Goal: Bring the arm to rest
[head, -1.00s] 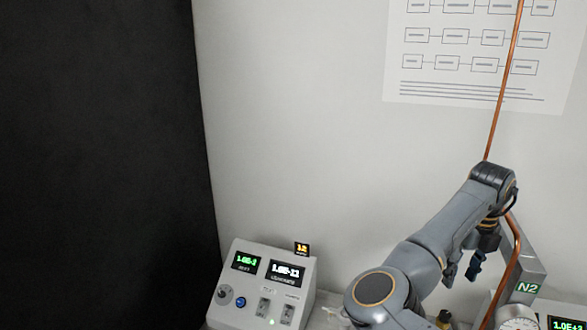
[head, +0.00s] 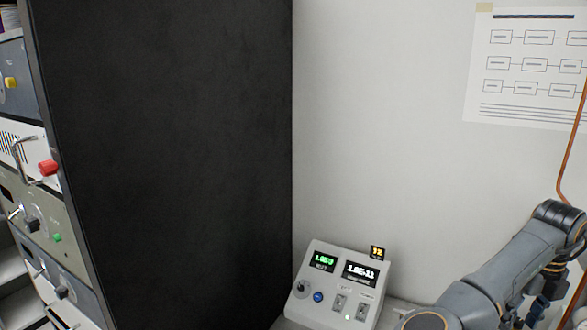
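One grey jointed arm of mine shows at the lower right, with its elbow at the bottom edge and its forearm reaching up and right. It seems to be my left arm. Its gripper (head: 532,314) hangs down below the wrist near the bottom right, partly cut off and overlapped by the arm. Its dark fingers look apart, with nothing seen between them. My other gripper is out of the picture.
A sloped grey control box (head: 327,305) with lit displays stands right of a tall black panel (head: 170,160). A rack of instruments (head: 40,200) with knobs and handles is at the left. A copper pipe (head: 572,150) runs along the right edge. A poster (head: 530,70) hangs on the wall.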

